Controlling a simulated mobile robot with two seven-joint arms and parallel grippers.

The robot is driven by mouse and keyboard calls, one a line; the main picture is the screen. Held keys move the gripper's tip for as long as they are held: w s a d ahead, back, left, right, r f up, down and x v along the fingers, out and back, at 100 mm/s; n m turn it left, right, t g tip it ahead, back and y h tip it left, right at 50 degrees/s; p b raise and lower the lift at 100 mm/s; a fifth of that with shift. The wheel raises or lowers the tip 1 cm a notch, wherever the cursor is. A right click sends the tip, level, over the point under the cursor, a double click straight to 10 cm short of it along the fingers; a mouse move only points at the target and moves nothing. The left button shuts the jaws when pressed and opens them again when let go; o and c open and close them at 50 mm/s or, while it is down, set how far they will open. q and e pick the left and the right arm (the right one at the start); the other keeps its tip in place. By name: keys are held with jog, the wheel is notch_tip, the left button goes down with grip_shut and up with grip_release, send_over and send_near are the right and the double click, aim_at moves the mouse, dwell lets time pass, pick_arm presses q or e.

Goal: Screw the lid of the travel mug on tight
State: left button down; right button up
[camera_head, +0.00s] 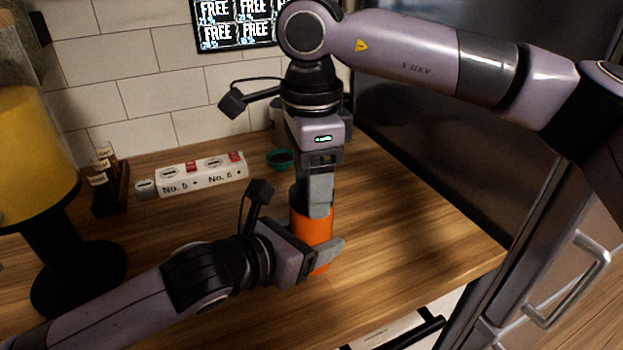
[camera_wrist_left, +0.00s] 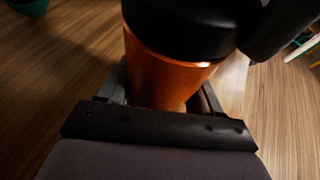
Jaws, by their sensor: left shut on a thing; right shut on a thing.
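The orange travel mug (camera_head: 312,224) stands upright on the wooden counter. It also shows in the left wrist view (camera_wrist_left: 165,75), with its black lid (camera_wrist_left: 180,25) on top. My left gripper (camera_head: 318,256) is shut on the mug's lower body from the left. My right gripper (camera_head: 319,200) comes straight down from above and is shut on the lid. In the head view the right gripper's fingers hide most of the lid. I cannot tell how tightly the lid sits on the mug.
A white power strip (camera_head: 205,174) lies behind the mug, with a small teal bowl (camera_head: 280,160) to its right. A dark rack with small bottles (camera_head: 108,188) and a yellow-filled dispenser (camera_head: 35,150) stand at the left. The dark fridge (camera_head: 440,120) is at the right. The counter right of the mug is clear.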

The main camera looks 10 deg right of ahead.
jog(key=m, duration=0.9)
jog(key=shift+m, duration=0.4)
jog(key=m, duration=0.4)
jog(key=shift+m, duration=0.4)
jog(key=m, duration=0.4)
jog(key=shift+m, duration=0.4)
jog(key=o, duration=1.1)
jog(key=shift+f, duration=0.1)
notch_tip(320, 180, up, 12)
